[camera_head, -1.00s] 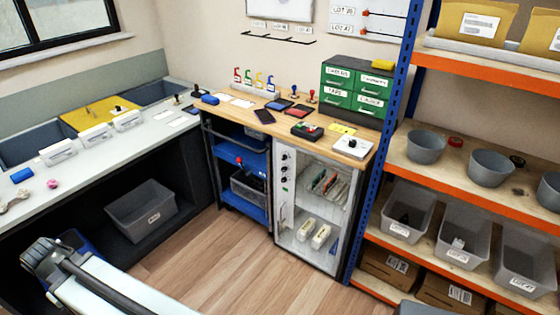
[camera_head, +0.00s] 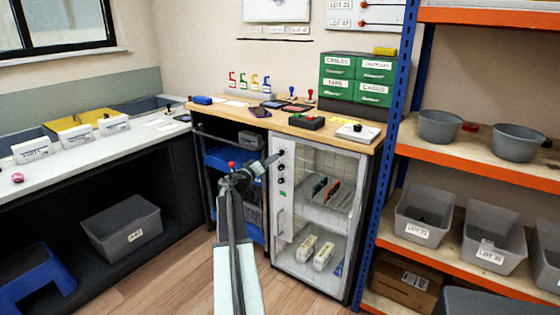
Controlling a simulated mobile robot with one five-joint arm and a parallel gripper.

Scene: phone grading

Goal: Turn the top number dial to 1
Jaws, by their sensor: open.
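The white cabinet (camera_head: 284,215) with a glass door has a narrow control panel on its left side. A column of small black dials runs down this panel; the top dial (camera_head: 281,153) is partly beside my gripper's tip, and its number marks are too small to read. Another dial (camera_head: 282,167) sits just below it. My gripper (camera_head: 270,161) is open at the end of my raised arm, in front of the panel's left edge and close to the top dials in the picture. I cannot tell whether it touches the dial.
Behind my arm is a dark-framed cart with blue shelves (camera_head: 222,158). The wooden counter (camera_head: 340,140) above the cabinet holds phones, stamps and green drawers (camera_head: 357,78). A blue and orange rack (camera_head: 470,165) stands at right. A blue step stool (camera_head: 38,275) is at lower left.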

